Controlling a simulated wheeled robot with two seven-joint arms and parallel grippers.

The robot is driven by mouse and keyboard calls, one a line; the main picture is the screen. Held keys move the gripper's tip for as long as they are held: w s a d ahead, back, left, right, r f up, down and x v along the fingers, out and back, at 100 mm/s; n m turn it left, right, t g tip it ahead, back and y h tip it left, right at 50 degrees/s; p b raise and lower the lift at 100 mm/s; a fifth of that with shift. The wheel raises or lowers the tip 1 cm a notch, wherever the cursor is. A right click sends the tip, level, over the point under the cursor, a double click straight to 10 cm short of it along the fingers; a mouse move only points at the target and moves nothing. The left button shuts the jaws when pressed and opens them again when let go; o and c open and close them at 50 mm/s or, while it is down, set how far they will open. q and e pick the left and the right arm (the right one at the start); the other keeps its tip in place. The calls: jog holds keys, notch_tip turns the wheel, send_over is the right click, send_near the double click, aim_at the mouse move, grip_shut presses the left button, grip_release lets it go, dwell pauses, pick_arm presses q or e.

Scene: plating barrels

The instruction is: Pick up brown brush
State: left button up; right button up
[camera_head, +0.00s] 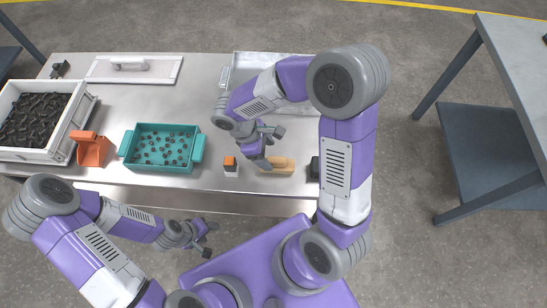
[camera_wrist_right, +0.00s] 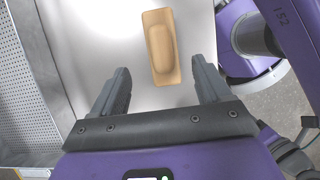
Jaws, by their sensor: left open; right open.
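The brown brush (camera_head: 281,166) lies on the metal table near its front edge, in the head view. In the right wrist view the brush (camera_wrist_right: 161,48) shows as a tan block with a rounded raised top, lying lengthwise ahead of the jaws. My right gripper (camera_head: 264,143) is open and empty, above and just behind the brush; its fingers (camera_wrist_right: 160,88) stand apart on either side of the brush's line in the wrist view. My left gripper (camera_head: 208,238) is open and empty, in front of the table and away from the brush.
An orange-and-white small item (camera_head: 231,167) stands left of the brush and a black item (camera_head: 315,167) right of it. Further left are a teal tray (camera_head: 163,168) of small parts, an orange scoop (camera_head: 93,150) and a white bin (camera_head: 74,125). A perforated metal tray (camera_head: 302,127) lies behind.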

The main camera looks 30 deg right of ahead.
aim_at(275, 159)
jog(key=shift+s+d+f, duration=0.2)
jog(key=shift+s+f, duration=0.15)
jog(key=shift+f, duration=0.05)
jog(key=shift+s+d+f+b, duration=0.1)
jog(key=shift+d+f+b, duration=0.05)
jog(key=shift+f+b, duration=0.15)
jog(key=b+x, duration=0.1)
jog(key=x, duration=0.3)
jog(key=shift+s+d+b, duration=0.15)
jog(key=shift+d+b, duration=0.05)
jog(key=shift+b, duration=0.2)
jog(key=c, duration=1.2)
jog(key=shift+r, duration=0.1)
notch_tip(275, 159, up, 10)
jog(key=p, duration=0.4)
